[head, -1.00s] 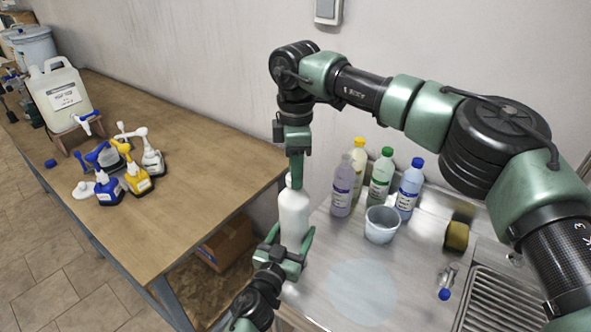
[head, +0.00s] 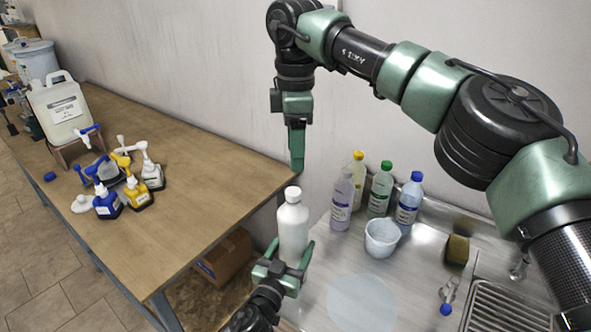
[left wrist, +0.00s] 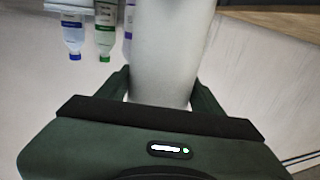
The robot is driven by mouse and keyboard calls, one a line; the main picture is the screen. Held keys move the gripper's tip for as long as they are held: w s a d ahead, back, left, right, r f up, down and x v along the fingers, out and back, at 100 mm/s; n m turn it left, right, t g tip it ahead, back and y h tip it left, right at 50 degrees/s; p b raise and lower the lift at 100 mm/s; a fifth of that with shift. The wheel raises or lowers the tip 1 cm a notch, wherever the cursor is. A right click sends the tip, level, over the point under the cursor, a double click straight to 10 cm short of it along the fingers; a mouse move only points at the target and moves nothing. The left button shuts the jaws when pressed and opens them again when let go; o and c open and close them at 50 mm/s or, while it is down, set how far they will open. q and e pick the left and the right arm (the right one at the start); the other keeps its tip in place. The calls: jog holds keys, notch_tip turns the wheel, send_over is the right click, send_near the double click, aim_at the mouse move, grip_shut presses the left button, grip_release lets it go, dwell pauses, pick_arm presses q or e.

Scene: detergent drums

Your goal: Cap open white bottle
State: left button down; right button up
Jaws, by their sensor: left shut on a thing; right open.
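The white bottle (head: 292,228) stands upright, and a white cap (head: 292,194) sits on its top in the head view. My left gripper (head: 283,258) is shut on the bottle's lower body. In the left wrist view the bottle (left wrist: 170,50) is between the green fingers, and its top is out of frame. My right gripper (head: 297,150) points down just above the cap, apart from it, open and with nothing seen in it.
Bottles with yellow (head: 358,156), green (head: 386,165) and blue (head: 417,176) caps stand behind a small white bucket (head: 382,238) on the steel counter. A sponge (head: 457,249) lies right. The wooden table (head: 190,190) at left holds pump bottles and a jug (head: 62,108).

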aim_at(288, 258)
pick_arm(q)
jog(key=shift+f, duration=0.1)
pick_arm(e)
jog(key=shift+r, duration=1.35)
pick_arm(q)
jog(key=shift+c, duration=0.9)
grip_release()
jog(key=v, duration=0.7)
jog(key=shift+s, duration=0.2)
jog(key=shift+s+a, duration=0.1)
jog(key=shift+s, duration=0.1)
